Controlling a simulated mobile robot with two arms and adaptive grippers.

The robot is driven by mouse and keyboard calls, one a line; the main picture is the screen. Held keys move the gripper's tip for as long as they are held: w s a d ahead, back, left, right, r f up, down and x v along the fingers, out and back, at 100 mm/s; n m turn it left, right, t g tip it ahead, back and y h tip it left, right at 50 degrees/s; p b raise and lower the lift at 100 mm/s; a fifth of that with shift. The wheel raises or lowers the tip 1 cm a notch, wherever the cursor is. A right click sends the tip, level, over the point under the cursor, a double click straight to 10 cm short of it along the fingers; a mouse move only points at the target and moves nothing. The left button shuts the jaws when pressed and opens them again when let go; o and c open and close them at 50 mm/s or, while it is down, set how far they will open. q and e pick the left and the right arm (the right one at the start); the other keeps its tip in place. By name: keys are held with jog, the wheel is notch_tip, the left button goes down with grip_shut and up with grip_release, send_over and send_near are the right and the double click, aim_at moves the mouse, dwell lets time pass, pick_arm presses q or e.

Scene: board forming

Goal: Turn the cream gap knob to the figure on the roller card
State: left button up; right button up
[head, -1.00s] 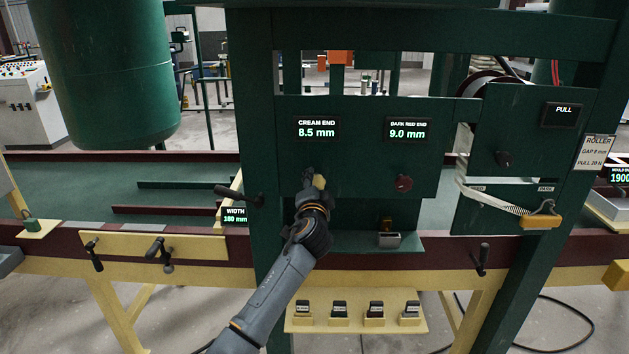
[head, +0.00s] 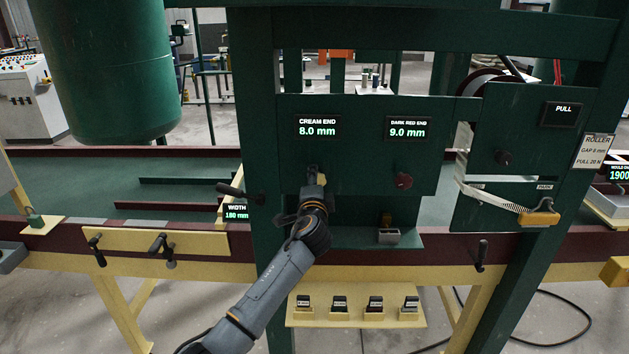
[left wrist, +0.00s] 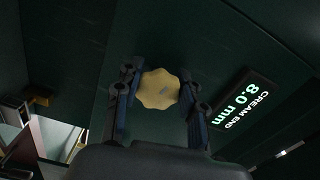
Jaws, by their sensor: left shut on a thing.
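The cream gap knob (head: 321,180) is on the green panel below the cream end display (head: 317,127), which reads 8.0 mm. My left gripper (head: 314,182) is shut on the knob. The left wrist view shows the scalloped knob (left wrist: 158,89) between the two fingers, with the tilted display (left wrist: 240,99) to its right. The roller card (head: 594,151) at the far right shows a gap figure in small print; it looks like 8 mm, though 6 cannot be ruled out. It also reads pull 20 N. My right gripper is out of view.
The dark red knob (head: 403,181) is right of my gripper, under a display (head: 408,129) reading 9.0 mm. A black handle (head: 238,192) sticks out left of my gripper. A shelf with several small blocks (head: 356,318) is below.

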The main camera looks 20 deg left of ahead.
pick_arm(q)
jog(key=o, duration=1.2)
jog(key=v, duration=1.2)
